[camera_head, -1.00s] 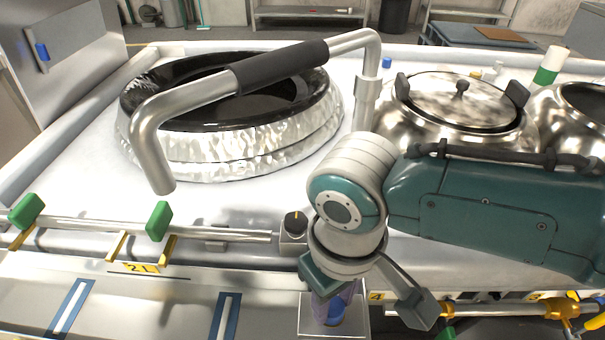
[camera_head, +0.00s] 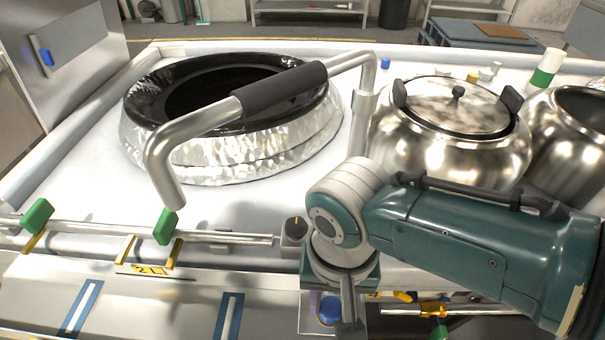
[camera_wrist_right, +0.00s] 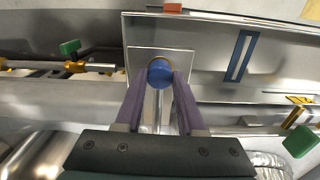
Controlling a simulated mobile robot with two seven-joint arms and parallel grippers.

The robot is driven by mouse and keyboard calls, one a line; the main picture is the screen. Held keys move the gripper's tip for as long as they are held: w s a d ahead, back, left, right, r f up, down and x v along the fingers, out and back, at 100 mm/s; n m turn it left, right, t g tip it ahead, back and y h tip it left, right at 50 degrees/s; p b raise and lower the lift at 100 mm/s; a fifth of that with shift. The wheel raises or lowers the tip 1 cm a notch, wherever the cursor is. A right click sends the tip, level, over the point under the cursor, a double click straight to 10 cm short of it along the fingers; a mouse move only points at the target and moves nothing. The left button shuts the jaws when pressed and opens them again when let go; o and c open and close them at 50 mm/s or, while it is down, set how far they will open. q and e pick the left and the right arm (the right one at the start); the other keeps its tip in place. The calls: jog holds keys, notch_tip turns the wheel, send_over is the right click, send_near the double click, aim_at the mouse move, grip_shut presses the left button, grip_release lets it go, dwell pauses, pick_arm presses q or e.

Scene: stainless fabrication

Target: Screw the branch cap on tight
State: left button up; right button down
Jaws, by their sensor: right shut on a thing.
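The blue branch cap (camera_head: 329,309) shows low in the head view, partly hidden by my right gripper (camera_head: 335,302) above it. In the right wrist view, the round blue cap (camera_wrist_right: 160,73) sits between the two purple fingertips of my right gripper (camera_wrist_right: 161,80). These fingers are shut on its sides. A brownish ring shows just behind the cap, in front of a square light plate (camera_wrist_right: 146,60). The thread under the cap is hidden, so how tight it sits cannot be told. My left gripper is in neither view.
A black knob (camera_head: 296,229) stands close to my right wrist. A rail with green handles (camera_head: 166,227) runs along the front. A bent pipe with a black sleeve (camera_head: 280,90) arches over a large basin (camera_head: 230,150). Steel pots (camera_head: 440,155) stand behind my right arm.

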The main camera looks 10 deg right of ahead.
jog(key=shift+c, duration=1)
grip_release()
jog(key=n, duration=0.3)
jog(key=shift+n, duration=0.4)
jog(key=shift+n, duration=0.3)
jog(key=n, duration=0.4)
